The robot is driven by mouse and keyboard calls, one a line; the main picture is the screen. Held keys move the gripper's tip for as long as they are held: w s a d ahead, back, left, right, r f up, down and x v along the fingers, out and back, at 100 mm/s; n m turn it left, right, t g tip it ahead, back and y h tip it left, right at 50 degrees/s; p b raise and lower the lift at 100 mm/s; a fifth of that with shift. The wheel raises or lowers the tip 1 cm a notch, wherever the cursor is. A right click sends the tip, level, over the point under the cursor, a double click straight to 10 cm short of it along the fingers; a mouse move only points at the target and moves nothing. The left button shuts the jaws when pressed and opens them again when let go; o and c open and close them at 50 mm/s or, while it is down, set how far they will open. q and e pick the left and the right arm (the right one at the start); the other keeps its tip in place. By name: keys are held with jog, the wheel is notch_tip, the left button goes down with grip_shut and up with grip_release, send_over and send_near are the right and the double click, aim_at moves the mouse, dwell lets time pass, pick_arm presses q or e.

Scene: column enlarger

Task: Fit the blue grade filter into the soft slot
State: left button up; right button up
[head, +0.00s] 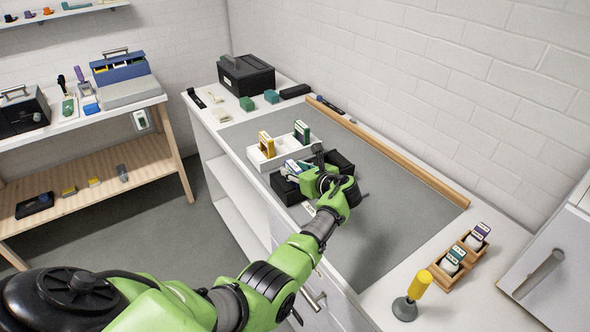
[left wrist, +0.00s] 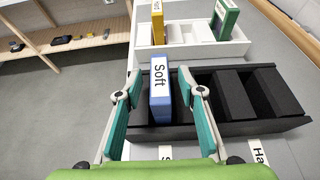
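The blue grade filter (left wrist: 160,104), with a white "Soft" label on top, stands upright in the leftmost slot of the black rack (left wrist: 210,128). A partly hidden label starting with "S" (left wrist: 166,152) lies in front of that slot. My left gripper (left wrist: 162,86) is open, with one teal finger on each side of the filter and a gap to both. In the head view the filter (head: 292,167) shows beside my left gripper (head: 312,172), which hides part of the black rack (head: 284,190). My right gripper is not in view.
A white tray (head: 258,160) with a yellow filter (head: 266,144) and a green filter (head: 301,132) stands behind the rack. A wooden strip (head: 400,155) runs along the wall side. A yellow-handled tool (head: 419,284) and a wooden holder (head: 460,262) stand at the near right.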

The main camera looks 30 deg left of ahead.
pick_arm(q)
jog(key=shift+p+v, duration=2.45)
jog(key=shift+v, duration=0.25)
jog(key=shift+p+v, duration=0.8)
jog(key=shift+v, duration=0.45)
jog(key=shift+d, duration=0.1)
